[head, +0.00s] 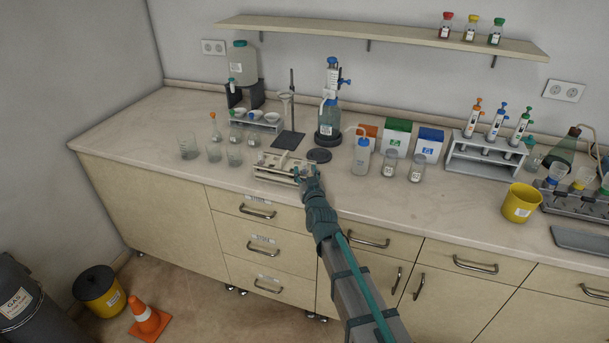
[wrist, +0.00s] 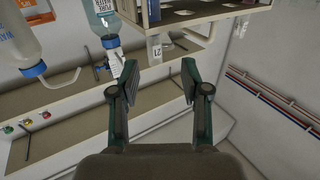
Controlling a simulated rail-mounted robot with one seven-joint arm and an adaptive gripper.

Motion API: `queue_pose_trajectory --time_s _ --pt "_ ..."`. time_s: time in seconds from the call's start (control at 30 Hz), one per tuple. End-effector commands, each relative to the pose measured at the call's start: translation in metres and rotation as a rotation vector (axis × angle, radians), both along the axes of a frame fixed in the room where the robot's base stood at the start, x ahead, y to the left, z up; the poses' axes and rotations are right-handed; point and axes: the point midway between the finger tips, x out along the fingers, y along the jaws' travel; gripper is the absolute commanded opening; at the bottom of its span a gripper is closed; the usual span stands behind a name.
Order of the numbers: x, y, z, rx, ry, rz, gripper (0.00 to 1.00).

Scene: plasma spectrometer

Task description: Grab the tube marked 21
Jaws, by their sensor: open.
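A pale piece with a label reading 21 (wrist: 156,50), seemingly the tube, shows in the wrist view at the edge of a beige rack (wrist: 205,14). It lies just beyond my gripper (wrist: 159,78), roughly in line with the gap between the fingers. The fingers are apart with nothing between them. In the head view the low beige rack (head: 270,178) stands on the counter, and my gripper (head: 304,171) is at its right end. The number cannot be read in the head view, and my gripper hides part of that end.
A wash bottle (head: 361,158) and two jars (head: 390,163) stand right of the rack. A pipette stand (head: 485,157) is farther right. The counter front (head: 400,205) is clear.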

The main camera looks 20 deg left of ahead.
Motion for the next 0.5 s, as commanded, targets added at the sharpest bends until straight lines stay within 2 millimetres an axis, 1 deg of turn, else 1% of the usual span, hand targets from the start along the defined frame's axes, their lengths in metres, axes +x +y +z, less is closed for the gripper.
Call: queue_pose_trajectory --time_s 0.17,0.3,0.4,0.5 --pt "0.016 0.006 0.003 -0.001 0.001 -0.001 0.46" --pt "0.035 0.014 0.007 -0.001 0.001 0.0 0.46" --pt "0.044 0.02 0.006 -0.001 0.002 0.0 0.46" --pt "0.048 0.023 0.005 -0.001 0.002 0.0 0.46"
